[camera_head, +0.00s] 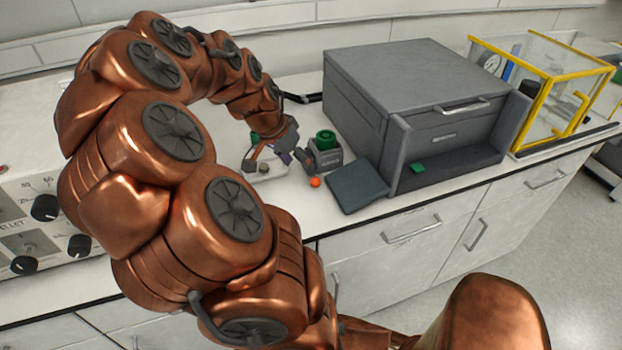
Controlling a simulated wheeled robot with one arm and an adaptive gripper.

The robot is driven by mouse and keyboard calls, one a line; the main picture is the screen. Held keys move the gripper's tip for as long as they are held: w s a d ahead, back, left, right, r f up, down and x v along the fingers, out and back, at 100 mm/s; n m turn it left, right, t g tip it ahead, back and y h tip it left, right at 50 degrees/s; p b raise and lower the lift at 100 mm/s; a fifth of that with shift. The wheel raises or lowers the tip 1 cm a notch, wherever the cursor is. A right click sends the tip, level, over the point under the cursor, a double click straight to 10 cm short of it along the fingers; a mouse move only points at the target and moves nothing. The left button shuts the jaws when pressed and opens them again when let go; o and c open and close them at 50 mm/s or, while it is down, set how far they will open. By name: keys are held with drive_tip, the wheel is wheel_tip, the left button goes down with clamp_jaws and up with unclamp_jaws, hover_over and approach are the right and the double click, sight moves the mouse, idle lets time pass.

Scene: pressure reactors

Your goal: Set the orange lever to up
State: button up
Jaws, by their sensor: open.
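A small orange ball-shaped knob (315,182), which looks like the end of the orange lever, shows low at the front of a small grey device with a green round top (325,143). The lever's shaft and its exact position are too small to tell. My gripper (273,163) is at the end of my copper arm, just left of the grey device and up and left of the orange knob. Its fingers are spread apart and appear apart from the knob. A small white object lies behind or under the fingers, partly hidden.
A large grey box-shaped unit (420,100) with a handle stands right of the small device. A flat dark grey panel (357,187) lies before it. A yellow-framed clear case (545,85) is farther right. A white panel with black knobs (40,225) is at the left.

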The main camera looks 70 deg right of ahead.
sight(312, 179)
drive_tip(key=shift+s+d+f, duration=0.3)
drive_tip(key=shift+d+f, duration=0.1)
drive_tip(key=shift+p+x, duration=0.8)
drive_tip(key=shift+x, duration=2.7)
clamp_jaws()
